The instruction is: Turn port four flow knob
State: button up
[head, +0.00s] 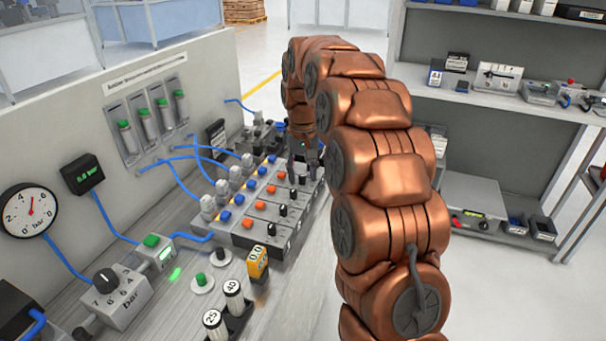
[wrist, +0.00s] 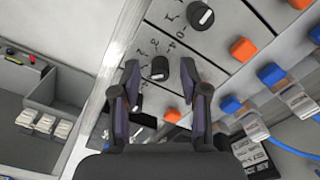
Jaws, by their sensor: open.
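A grey valve manifold (head: 262,238) lies on the bench with a row of black flow knobs, orange buttons and blue fittings. I cannot read which port is number four. My gripper (head: 305,168) is over the far end of the manifold, partly hidden by its own arm. In the wrist view my gripper (wrist: 160,75) is open, with its fingers on either side of a black knob (wrist: 159,68) with a white pointer mark. I cannot tell whether the fingers touch it. Another black knob (wrist: 201,15) sits on the neighbouring block above, outside the fingers.
Blue hoses (head: 190,145) run from the manifold to the back panel (head: 215,80). Shelves with instruments (head: 500,78) are at the right.

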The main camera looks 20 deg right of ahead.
aim_at(302, 178)
notch_tip(302, 178, up, 11)
jog(key=shift+r, duration=0.2)
dwell(0.5)
dwell(0.3)
jog(key=shift+r, duration=0.1)
jog(key=s+a+n+g+p, duration=0.15)
jog(key=s+a, duration=0.25)
jog(key=s, duration=0.5)
jog(key=s+a+t+p, duration=0.1)
jog(key=s+a+p, duration=0.25)
jog(key=s, duration=0.55)
jog(key=s+a+f+p, duration=0.1)
jog(key=s+a+f, duration=0.1)
jog(key=s, duration=0.9)
jog(key=s+a+f+g+p, duration=0.1)
jog(key=s+f, duration=0.3)
jog(key=s, duration=0.7)
jog(key=shift+a+f+n+p, duration=0.15)
jog(key=shift+a+n+p, duration=0.25)
jog(key=shift+p, duration=0.3)
